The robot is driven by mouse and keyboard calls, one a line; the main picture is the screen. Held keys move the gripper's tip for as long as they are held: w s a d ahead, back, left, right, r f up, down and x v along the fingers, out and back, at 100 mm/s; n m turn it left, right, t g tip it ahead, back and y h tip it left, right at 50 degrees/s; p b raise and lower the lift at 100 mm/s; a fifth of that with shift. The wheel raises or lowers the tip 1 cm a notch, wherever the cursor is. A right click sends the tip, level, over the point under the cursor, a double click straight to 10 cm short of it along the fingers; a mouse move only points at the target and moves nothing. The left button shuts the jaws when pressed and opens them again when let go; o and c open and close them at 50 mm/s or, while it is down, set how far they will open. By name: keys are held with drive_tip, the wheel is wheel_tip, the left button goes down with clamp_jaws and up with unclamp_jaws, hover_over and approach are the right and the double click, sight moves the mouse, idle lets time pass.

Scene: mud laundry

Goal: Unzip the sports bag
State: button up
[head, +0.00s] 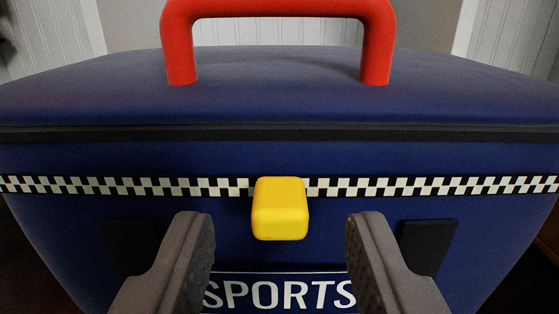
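The sports bag (100,160) is dark blue and fills most of the head view. It has a black-and-white checkered band and the word SPORTS low on its front. A yellow block-shaped pull (280,208) sits at the middle of the band. A black strip (280,134) runs across the bag above the band. My gripper (279,220) is open, with one grey finger on each side of the yellow pull and a clear gap to it on both sides. Nothing is between the fingers except the pull, which appears apart from them.
Dark patches show on the bag front beside each finger. White panelled walls (60,30) stand behind. Dark floor shows at the lower corners.

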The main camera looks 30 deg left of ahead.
sight(280, 207)
drive_tip(key=shift+x, duration=1.05)
clamp_jaws()
